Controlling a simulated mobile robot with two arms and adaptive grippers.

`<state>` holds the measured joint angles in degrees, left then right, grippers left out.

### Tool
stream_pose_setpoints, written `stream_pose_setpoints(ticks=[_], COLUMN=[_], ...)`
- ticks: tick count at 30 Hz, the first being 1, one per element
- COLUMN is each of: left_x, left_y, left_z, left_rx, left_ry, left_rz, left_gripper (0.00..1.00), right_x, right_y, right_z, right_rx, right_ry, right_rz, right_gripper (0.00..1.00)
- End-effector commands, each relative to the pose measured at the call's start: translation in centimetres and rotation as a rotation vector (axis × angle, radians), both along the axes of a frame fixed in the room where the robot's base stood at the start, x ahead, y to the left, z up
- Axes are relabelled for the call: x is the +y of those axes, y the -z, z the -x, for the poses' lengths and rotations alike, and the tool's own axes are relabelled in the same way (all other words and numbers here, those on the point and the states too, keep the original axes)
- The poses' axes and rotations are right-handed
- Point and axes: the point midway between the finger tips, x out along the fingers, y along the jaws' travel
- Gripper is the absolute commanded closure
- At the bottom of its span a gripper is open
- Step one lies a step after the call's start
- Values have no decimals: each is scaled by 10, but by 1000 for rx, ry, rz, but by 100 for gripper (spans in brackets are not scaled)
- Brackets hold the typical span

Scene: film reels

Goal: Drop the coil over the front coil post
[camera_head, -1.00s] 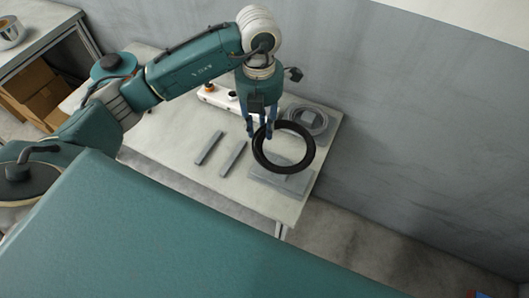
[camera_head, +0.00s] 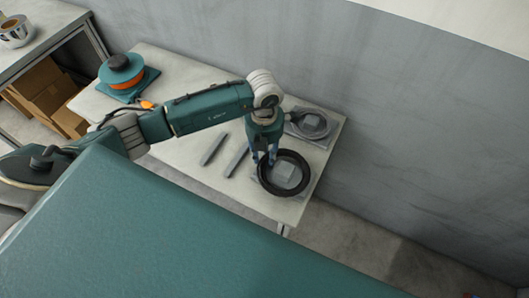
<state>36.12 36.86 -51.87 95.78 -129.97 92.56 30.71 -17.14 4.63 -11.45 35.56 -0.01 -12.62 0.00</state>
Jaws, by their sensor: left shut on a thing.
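The coil (camera_head: 286,193) is a black ring over the grey plate at the front right of the table. The grey block of the front coil post (camera_head: 285,172) shows inside the ring, so from above the coil surrounds it. I cannot tell whether the coil rests on the plate or hangs just above it. My left gripper (camera_head: 263,160) points down and is shut on the coil's left rim. Its fingers hide part of that rim. My right gripper is not in view.
A second post with a grey coil (camera_head: 311,124) stands behind. Two grey bars (camera_head: 236,160) lie left of the gripper. A teal and orange reel (camera_head: 124,77) sits on a plate at the table's (camera_head: 166,70) far left. A grey wall is close on the right.

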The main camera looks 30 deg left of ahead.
Motion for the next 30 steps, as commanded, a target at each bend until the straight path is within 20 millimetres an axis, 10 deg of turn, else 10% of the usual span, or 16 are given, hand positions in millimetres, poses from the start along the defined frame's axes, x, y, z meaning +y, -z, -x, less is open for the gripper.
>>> stream_pose_setpoints(ticks=[4,5,8,20,30], left_x=[0,0,0,0,1], left_y=[3,3,2,-6,-73], left_z=[0,0,0,-1,-2], left_rx=[-1,0,0,-4,-7], left_ry=[0,0,0,0,1], left_rz=[0,0,0,1,0], left_gripper=[100,69,52,52,52], right_x=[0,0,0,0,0], right_y=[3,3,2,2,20], right_z=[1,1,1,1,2], right_rx=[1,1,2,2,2], right_ry=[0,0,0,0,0], right_rz=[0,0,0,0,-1], right_gripper=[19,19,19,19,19])
